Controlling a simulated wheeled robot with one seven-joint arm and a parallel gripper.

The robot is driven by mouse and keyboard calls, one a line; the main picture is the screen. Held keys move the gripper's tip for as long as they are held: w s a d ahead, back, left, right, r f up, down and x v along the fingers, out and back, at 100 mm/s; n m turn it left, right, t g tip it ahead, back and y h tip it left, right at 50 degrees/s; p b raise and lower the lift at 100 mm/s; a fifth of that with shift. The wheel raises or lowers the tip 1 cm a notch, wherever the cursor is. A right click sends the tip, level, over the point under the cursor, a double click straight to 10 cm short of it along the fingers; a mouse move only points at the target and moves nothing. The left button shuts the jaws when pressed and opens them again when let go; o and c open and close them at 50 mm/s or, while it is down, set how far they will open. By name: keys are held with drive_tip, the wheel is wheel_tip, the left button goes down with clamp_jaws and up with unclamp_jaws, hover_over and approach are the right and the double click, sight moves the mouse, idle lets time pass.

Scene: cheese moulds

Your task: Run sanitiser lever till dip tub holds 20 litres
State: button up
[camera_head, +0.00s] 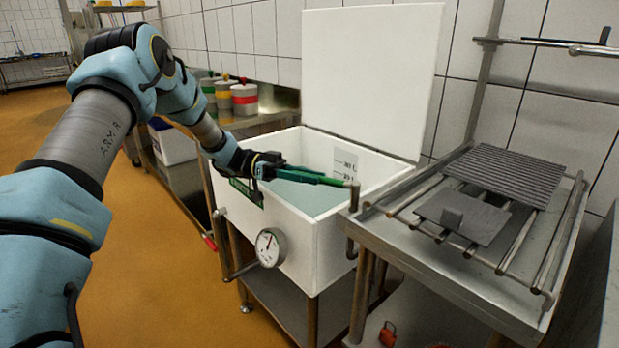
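The white dip tub (292,262) stands in the middle with its lid (375,75) raised. Pale blue-green liquid (322,200) lies inside. A scale plate (345,166) on the inner back wall shows a 30 L mark and a lower mark that looks like 20 L; the liquid surface appears at or just below the lower mark. My gripper (335,182) reaches over the tub, its green fingers pointing right toward a short upright metal post (354,198) at the tub's right rim. I cannot tell whether they touch it or how far apart they are. No sanitiser lever can be clearly identified.
A round dial gauge (269,247) is on the tub's front. A red-handled valve (210,242) sticks out at lower left. A steel table (450,265) with a rod rack and grey plates stands close on the right. Lidded containers (244,98) stand behind. Floor at left is clear.

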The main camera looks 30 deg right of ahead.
drive_tip(key=shift+o, duration=1.1)
drive_tip(key=shift+w, duration=0.1)
drive_tip(key=b+v, duration=0.2)
drive_tip(key=v, duration=0.7)
drive_tip(key=shift+w+a+f, duration=0.15)
drive_tip(key=shift+w+a, duration=0.05)
drive_tip(key=shift+a, duration=0.05)
drive_tip(key=shift+w+a, duration=0.3)
drive_tip(key=shift+w, duration=0.15)
